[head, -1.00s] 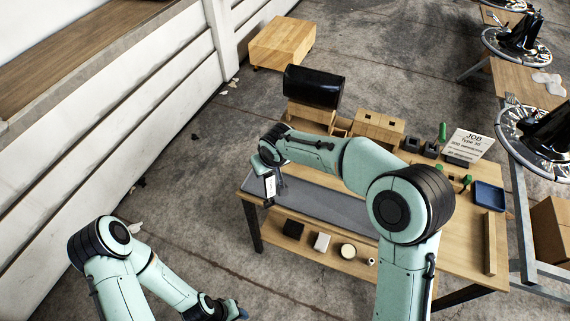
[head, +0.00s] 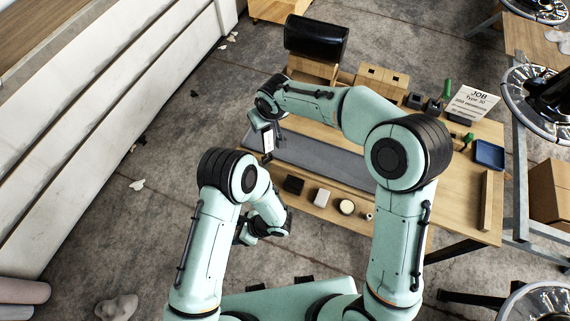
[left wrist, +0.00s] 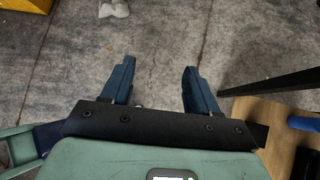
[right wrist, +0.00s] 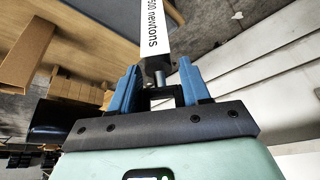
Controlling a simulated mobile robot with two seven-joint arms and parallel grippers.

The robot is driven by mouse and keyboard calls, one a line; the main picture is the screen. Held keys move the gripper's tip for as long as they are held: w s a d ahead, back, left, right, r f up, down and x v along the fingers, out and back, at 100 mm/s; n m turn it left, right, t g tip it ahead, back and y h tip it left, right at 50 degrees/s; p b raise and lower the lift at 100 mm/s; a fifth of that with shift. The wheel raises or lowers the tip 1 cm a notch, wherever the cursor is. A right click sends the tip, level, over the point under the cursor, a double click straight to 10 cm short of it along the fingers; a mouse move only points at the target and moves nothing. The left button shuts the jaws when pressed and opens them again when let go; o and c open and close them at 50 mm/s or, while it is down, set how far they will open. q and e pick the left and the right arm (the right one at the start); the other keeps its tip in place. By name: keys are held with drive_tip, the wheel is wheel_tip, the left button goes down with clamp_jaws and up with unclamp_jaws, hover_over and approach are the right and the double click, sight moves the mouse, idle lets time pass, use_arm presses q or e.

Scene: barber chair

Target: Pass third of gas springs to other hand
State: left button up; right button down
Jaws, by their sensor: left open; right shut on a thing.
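The gas spring (right wrist: 155,40) has a white label reading "500 newtons" and a metal rod. My right gripper (right wrist: 160,82) is shut on it in the right wrist view. In the head view the held gas spring (head: 268,140) hangs below the right wrist, above the left end of the grey mat. My left gripper (left wrist: 160,80) is open and empty in the left wrist view, with bare concrete floor between its fingers. In the head view it is below and left of the right gripper, off the table's near left edge, and mostly hidden by its own arm.
The wooden table (head: 455,215) holds a grey mat (head: 310,157), a job sign (head: 472,103), a blue tray (head: 488,154) and wooden blocks. Several small parts, including a black block (head: 293,184), lie along the front edge. A black cushion (head: 316,37) stands behind.

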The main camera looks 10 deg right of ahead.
use_arm(q)
drive_tip(key=w+d+r+m+t, duration=0.5)
drive_tip(key=w+d+r+t, duration=0.3)
drive_tip(key=w+d+t, duration=0.15)
drive_tip(key=m+t+h, duration=0.3)
drive_tip(key=t, duration=0.2)
approach(271, 143)
drive_tip(key=shift+t, duration=0.25)
drive_tip(key=x, duration=1.3)
drive_tip(key=shift+a, duration=0.1)
drive_tip(key=shift+s, duration=0.1)
clamp_jaws()
use_arm(e)
drive_tip(key=shift+a, duration=0.1)
drive_tip(key=shift+c, duration=2.3)
unclamp_jaws()
drive_tip(key=shift+r, duration=0.1)
